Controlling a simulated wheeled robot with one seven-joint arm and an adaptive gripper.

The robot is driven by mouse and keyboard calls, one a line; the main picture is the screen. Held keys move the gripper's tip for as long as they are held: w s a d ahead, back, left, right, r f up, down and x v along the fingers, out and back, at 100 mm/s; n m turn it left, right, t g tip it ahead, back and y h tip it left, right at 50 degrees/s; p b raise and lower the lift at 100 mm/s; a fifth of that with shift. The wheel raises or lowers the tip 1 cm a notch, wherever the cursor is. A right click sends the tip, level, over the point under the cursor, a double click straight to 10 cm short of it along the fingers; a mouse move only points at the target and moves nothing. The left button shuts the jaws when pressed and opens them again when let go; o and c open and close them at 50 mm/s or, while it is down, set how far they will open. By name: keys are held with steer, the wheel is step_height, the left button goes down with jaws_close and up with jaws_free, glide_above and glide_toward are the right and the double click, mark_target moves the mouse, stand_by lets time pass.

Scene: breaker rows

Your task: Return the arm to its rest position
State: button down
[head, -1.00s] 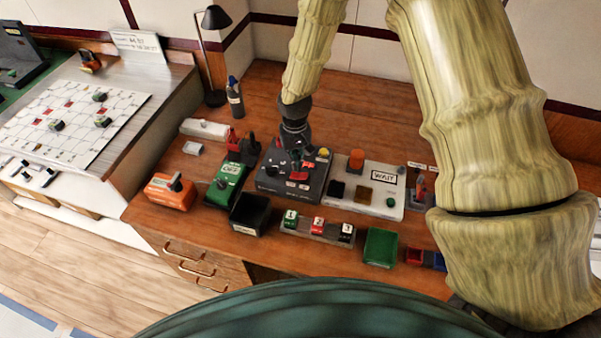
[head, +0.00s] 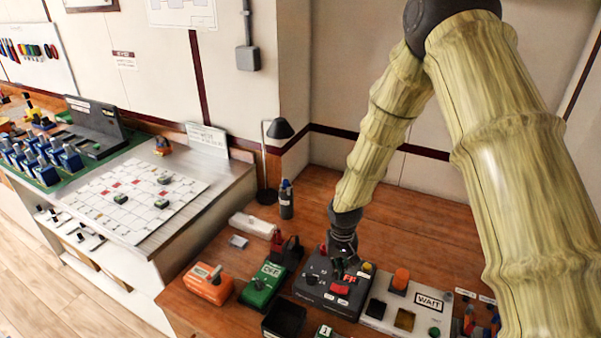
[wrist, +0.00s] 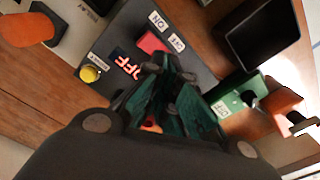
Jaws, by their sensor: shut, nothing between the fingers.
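My gripper (head: 343,257) is shut and empty. In the head view it points down over the dark grey control box (head: 325,295) on the wooden desk, and my arm arches up and to the right from it. In the wrist view my closed fingers (wrist: 168,75) are above the same box. The box carries a red rocker (wrist: 152,42), a yellow button (wrist: 90,73), and a red lit display (wrist: 124,65) that seems to read OFF. I cannot tell whether the fingertips touch the box.
A green box (head: 264,284) and an orange box (head: 207,284) stand left of the control box. A white WAIT panel (head: 400,310) with an orange knob is to the right. A black bin (head: 284,320) is in front. A lamp (head: 270,160) and bottle (head: 286,200) stand behind.

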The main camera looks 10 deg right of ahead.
mark_target(336, 288)
steer(key=shift+f+b, duration=2.05)
steer(key=shift+f, duration=1.15)
steer(key=shift+s+r, duration=0.1)
